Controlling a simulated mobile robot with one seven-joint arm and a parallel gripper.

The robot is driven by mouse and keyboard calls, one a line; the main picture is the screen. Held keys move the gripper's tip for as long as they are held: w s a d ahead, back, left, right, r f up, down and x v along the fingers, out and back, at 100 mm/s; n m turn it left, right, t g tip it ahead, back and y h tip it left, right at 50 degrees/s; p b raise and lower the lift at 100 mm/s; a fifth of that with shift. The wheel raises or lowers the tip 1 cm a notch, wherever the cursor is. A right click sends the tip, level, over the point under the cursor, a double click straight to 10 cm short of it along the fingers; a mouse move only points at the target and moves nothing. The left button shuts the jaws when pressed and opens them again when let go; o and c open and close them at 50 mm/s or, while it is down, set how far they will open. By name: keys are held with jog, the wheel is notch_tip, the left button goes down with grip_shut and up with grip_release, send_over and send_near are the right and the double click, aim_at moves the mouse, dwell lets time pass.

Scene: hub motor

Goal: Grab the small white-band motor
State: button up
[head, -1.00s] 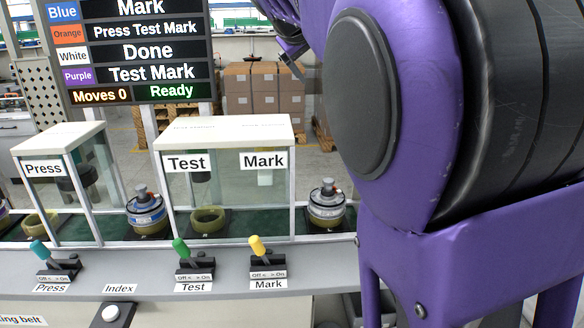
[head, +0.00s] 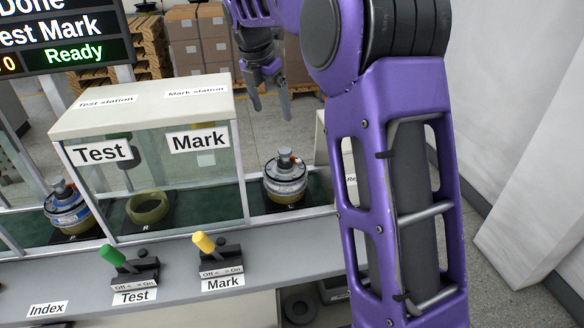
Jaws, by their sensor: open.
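The small motor with a white band (head: 286,178) stands upright on a dark pad on the green belt, just right of the Mark station. It has a metal shaft on top, a small orange-red spot and a yellowish base. My gripper (head: 271,108) hangs above and behind it, fingers pointing down, apart and empty. A clear gap separates the fingertips from the motor's shaft. A second motor with a blue band (head: 66,208) stands at the left, between stations, partly behind the glass frame.
A glass Test and Mark enclosure (head: 140,100) stands left of the motor, holding an olive ring (head: 148,207). Green (head: 112,255) and yellow (head: 204,243) levers stick up from the front ledge. A whitish box (head: 322,150) is at the right, partly behind my arm.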

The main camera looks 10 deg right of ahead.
jog(key=b, duration=0.2)
send_near(284, 150)
jog(key=x, duration=0.5)
jog(key=shift+s+a+f, duration=0.25)
jog(key=shift+a, duration=0.05)
jog(key=shift+d+b+x, duration=0.15)
jog(key=shift+b+x, duration=0.15)
jog(key=shift+x, duration=1.25)
jog(key=shift+d+b+x, duration=0.15)
jog(key=shift+b+x, duration=0.15)
jog(key=shift+x, duration=1.25)
jog(key=shift+w+r, duration=0.15)
grip_shut()
jog(key=shift+w+r, duration=0.1)
jog(key=shift+r, duration=0.1)
